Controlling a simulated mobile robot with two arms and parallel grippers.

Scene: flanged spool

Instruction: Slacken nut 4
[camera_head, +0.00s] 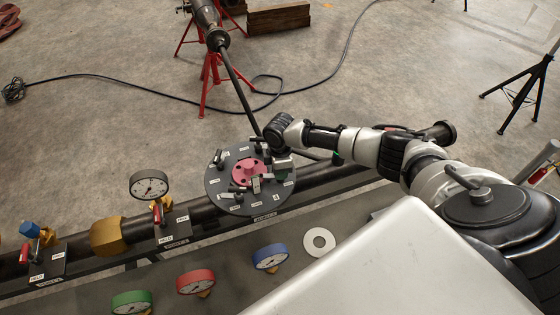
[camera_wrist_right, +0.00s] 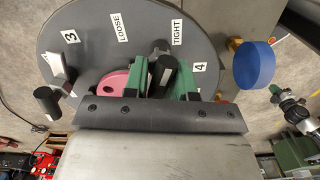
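A dark round flange plate (camera_head: 225,198) with a pink hub (camera_head: 245,171) sits on the pipe. Several black-handled nuts stand around its rim. In the right wrist view the plate (camera_wrist_right: 95,30) shows labels 3, LOOSE, TIGHT and 4. The black handle of nut 4 (camera_wrist_right: 163,72) stands left of the 4 label, nearer TIGHT than LOOSE. My right gripper (camera_wrist_right: 163,84) has its green fingers on either side of this handle; I cannot tell whether they touch it. My right gripper (camera_head: 283,166) is at the plate's right side in the head view. My left gripper is not in view.
Another black handle (camera_wrist_right: 47,100) stands by label 3. A blue gauge (camera_wrist_right: 258,65) is right of the plate. Gauges (camera_head: 150,186) and valves line the pipe. A dark bar (camera_head: 240,90) rises behind the plate.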

